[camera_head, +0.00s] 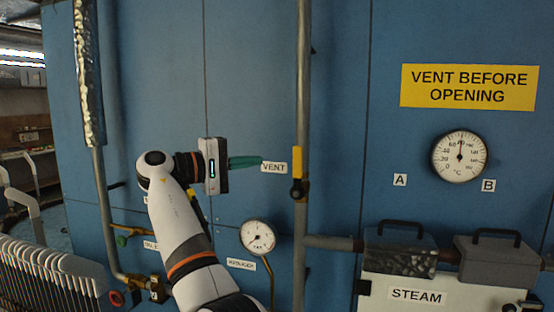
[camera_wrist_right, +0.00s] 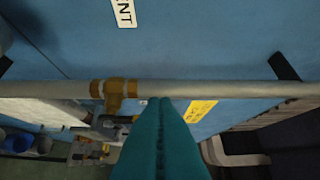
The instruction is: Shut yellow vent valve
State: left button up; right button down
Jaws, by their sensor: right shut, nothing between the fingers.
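The brass body (camera_wrist_right: 118,90) also shows on the pipe in the right wrist view, left of my fingers. My right gripper (camera_head: 260,160) has teal fingers, shut and empty, pointing right at the VENT label (camera_head: 274,168), a little left of the handle. Its fingertips (camera_wrist_right: 160,100) appear at the pipe in the wrist view; I cannot tell whether they touch. The handle is not clear in that view. My left gripper is out of view.
The pipe (camera_head: 302,70) runs up the blue cabinet front. A round manometer (camera_head: 258,237) is below my gripper and a temperature gauge (camera_head: 460,156) is at right. A yellow warning sign (camera_head: 469,87) and dark handled boxes (camera_head: 400,249) are also at right. White racks (camera_head: 55,272) stand lower left.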

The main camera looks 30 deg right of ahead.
aim_at(297, 172)
jog(key=s+d+p, duration=0.1)
jog(key=s+d, duration=0.2)
jog(key=d, duration=0.2)
jog(key=shift+s, duration=0.15)
jog(key=shift+p, duration=0.3)
